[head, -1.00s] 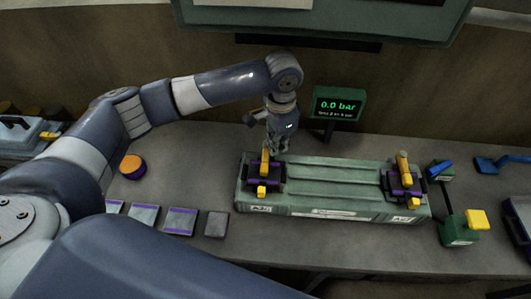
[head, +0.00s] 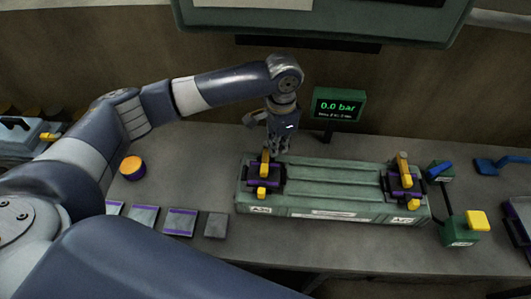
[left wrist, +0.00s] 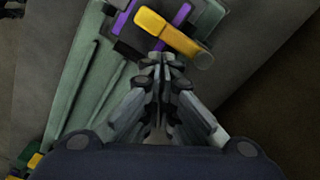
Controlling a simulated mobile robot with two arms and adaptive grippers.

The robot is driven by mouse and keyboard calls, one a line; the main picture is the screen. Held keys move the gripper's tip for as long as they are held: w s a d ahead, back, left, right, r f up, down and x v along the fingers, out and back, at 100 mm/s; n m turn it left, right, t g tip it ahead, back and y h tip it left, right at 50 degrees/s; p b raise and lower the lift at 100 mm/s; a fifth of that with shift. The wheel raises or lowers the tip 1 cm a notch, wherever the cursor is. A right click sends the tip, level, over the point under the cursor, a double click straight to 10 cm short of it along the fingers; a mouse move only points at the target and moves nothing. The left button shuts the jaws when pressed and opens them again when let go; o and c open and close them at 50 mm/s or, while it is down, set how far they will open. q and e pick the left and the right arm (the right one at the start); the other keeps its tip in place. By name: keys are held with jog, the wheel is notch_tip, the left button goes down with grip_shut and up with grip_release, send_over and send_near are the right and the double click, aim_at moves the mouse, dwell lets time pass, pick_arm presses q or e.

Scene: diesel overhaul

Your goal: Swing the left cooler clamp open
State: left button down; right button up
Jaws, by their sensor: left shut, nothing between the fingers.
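The green cooler (head: 335,190) lies lengthwise on the workbench. Its left clamp (head: 265,175) is a dark and purple block with yellow parts. The left clamp's yellow lever (left wrist: 172,34) shows large in the left wrist view, just ahead of the fingertips. The right clamp (head: 403,182) sits on the cooler's other end, also with yellow parts. My left gripper (head: 278,150) is at the back edge of the cooler, beside the left clamp. In the left wrist view my left gripper (left wrist: 160,62) is shut and empty; whether its tips touch the lever is unclear. My right gripper is not seen.
A green display (head: 338,104) reading 0.0 bar stands behind the cooler. A green hand pump (head: 460,230) with a yellow pad is to the right. An orange-topped round can (head: 131,167) and several flat plates (head: 180,221) lie to the left.

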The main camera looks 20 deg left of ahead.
aim_at(266, 159)
pick_arm(q)
jog(key=shift+f, duration=0.35)
jog(key=shift+f+b, duration=0.3)
jog(key=shift+f, duration=0.95)
jog(key=shift+r, duration=0.1)
jog(key=shift+r+p, duration=0.15)
jog(key=shift+p, duration=0.6)
jog(key=shift+s+a+p, duration=0.1)
jog(key=shift+a+p, duration=0.3)
jog(key=shift+s+a+p, duration=0.25)
jog(key=shift+a+p, duration=0.35)
jog(key=shift+a, duration=0.3)
jog(key=shift+s+a+p, duration=0.25)
jog(key=shift+a+p, duration=0.35)
jog(key=shift+a, duration=0.3)
jog(key=shift+a, duration=0.1)
